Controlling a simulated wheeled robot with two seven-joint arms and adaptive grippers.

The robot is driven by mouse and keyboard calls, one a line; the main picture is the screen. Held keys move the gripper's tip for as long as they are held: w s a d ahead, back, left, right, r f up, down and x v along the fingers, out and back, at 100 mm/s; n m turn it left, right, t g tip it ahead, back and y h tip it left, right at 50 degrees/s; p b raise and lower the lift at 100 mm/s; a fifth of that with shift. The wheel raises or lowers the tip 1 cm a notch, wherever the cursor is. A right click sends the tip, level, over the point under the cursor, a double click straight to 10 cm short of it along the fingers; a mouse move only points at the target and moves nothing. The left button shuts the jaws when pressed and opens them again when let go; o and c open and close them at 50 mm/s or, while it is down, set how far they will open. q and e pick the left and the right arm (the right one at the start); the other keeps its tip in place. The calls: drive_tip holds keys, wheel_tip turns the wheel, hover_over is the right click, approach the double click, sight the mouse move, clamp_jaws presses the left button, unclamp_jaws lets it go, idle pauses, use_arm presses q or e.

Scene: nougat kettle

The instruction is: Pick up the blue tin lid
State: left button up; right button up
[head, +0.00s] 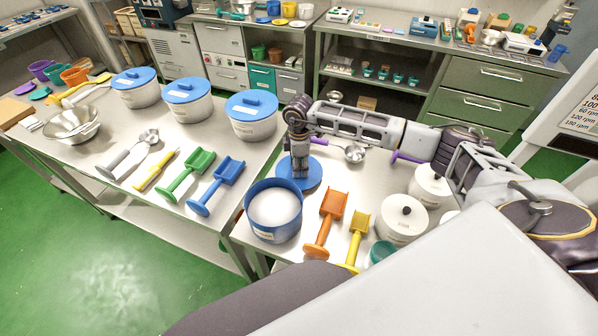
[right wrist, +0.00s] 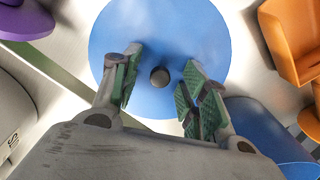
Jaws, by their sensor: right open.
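The blue tin lid (head: 314,180) is a flat round disc lying on the right-hand metal table, just behind the open blue tin (head: 262,232) of white powder. My right gripper (head: 300,176) points down over the lid. In the right wrist view the lid (right wrist: 160,25) has a small dark knob (right wrist: 159,76) at its middle. My right gripper's green-padded fingers (right wrist: 161,60) are open, one on each side of the knob, with a gap to it. I cannot tell how far the fingertips are above the lid. My left gripper is not in view.
An orange scoop (head: 326,218), a yellow scoop (head: 357,236) and a metal ladle (head: 354,153) lie near the lid. White lidded pots (head: 403,222) stand to the right. The left table holds blue-lidded tubs (head: 253,118) and several scoops.

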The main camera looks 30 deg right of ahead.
clamp_jaws()
drive_tip(key=shift+r, duration=0.15)
wheel_tip(320, 180, up, 8)
drive_tip(key=shift+b, duration=0.65)
drive_tip(key=shift+r, duration=0.85)
